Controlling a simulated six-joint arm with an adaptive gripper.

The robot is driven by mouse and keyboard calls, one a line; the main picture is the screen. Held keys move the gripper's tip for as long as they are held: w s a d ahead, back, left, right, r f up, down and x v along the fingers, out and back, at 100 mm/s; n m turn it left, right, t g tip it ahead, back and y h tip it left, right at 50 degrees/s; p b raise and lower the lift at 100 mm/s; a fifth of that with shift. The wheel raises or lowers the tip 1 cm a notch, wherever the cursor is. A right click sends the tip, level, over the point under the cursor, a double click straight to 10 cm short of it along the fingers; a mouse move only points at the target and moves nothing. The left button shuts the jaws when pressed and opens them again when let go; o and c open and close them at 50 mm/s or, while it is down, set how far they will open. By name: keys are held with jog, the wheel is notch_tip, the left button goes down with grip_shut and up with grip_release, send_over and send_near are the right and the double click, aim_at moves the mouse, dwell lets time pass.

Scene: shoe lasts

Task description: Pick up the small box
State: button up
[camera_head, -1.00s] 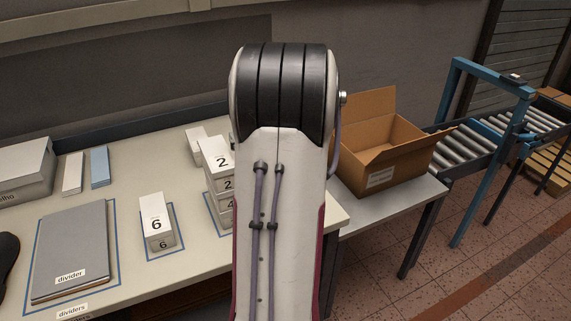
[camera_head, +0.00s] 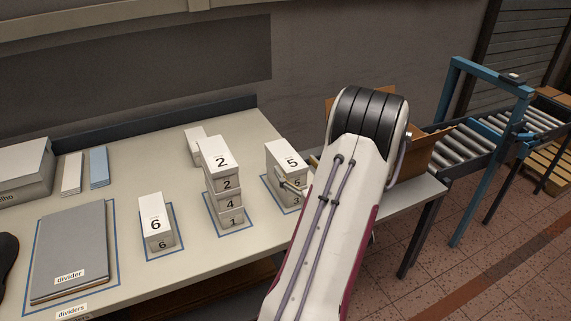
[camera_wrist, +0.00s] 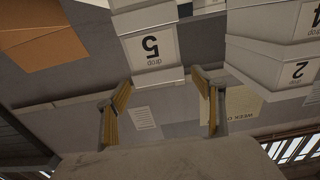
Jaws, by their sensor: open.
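Small white numbered boxes stand in stacks on the table, and the task does not say which is meant. The right stack has a box marked 5 (camera_head: 285,158) on top. In the wrist view the 5 box (camera_wrist: 151,47) appears upside down, just beyond and between the fingertips. My gripper (camera_wrist: 163,88) is open and empty, with its two fingers apart. In the head view, part of it shows in front of the right stack; my arm hides the rest. The middle stack has a 2 box (camera_head: 221,155) on top, and the left stack a 6 box (camera_head: 156,212).
An open cardboard box (camera_head: 420,155) stands right of the table, partly behind my arm. A grey divider stack (camera_head: 75,245) lies at the left. A blue-framed roller conveyor (camera_head: 465,148) is at the right. Bare table lies between the stacks.

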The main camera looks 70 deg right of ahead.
aim_at(285, 154)
jog(key=shift+x, duration=1.35)
jog(key=shift+w, duration=0.1)
jog(key=shift+f+x, duration=0.15)
jog(key=shift+x, duration=1.1)
jog(key=shift+f+x, duration=0.2)
jog(key=shift+x, duration=1.05)
jog(key=c, duration=1.3)
jog(key=shift+o, duration=0.2)
